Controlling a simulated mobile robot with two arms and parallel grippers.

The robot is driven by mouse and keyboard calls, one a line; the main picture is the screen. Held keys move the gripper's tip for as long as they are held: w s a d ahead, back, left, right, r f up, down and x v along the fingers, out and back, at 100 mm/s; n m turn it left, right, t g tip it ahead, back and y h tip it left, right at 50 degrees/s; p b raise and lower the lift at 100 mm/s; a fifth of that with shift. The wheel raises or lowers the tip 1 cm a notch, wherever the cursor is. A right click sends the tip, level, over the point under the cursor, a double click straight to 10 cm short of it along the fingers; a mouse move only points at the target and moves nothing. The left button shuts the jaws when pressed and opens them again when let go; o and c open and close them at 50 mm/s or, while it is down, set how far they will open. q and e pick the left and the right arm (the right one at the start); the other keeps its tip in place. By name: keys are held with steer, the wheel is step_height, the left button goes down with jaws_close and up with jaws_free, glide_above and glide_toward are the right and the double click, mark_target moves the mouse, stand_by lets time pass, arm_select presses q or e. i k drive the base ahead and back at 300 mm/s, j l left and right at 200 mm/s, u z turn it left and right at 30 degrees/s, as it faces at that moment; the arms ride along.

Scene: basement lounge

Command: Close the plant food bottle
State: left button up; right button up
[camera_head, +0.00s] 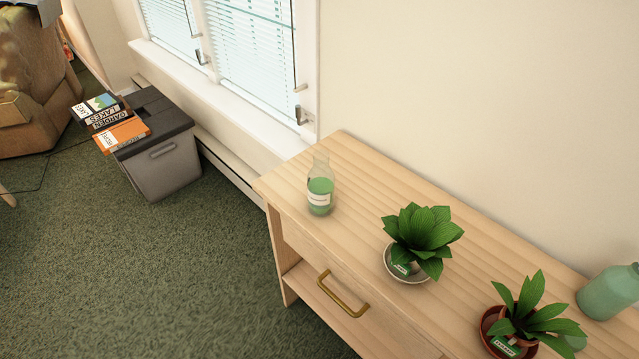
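A clear bottle (320,187) with green liquid and a white label stands upright near the left end of the wooden cabinet top. Its narrow neck shows no clear cap, but it is small in the view. A larger green bottle-like container (606,293) is at the right edge, partly cut off. A pale green object (574,342) sits below it beside a plant; I cannot tell what it is. Neither of my grippers is in view.
The wooden cabinet (355,165) has a brass drawer handle (342,294). Two potted plants, one in a pale pot (393,262) and one in a terracotta pot (487,322), stand on it. A grey bin (165,165) with books stands left. The carpet before the cabinet is clear.

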mark_target(321, 178)
steer(key=i+j, duration=0.4)
steer(key=j, duration=0.15)
steer(key=i+j, duration=0.35)
steer(key=j, duration=0.2)
steer(key=z, duration=2.15)
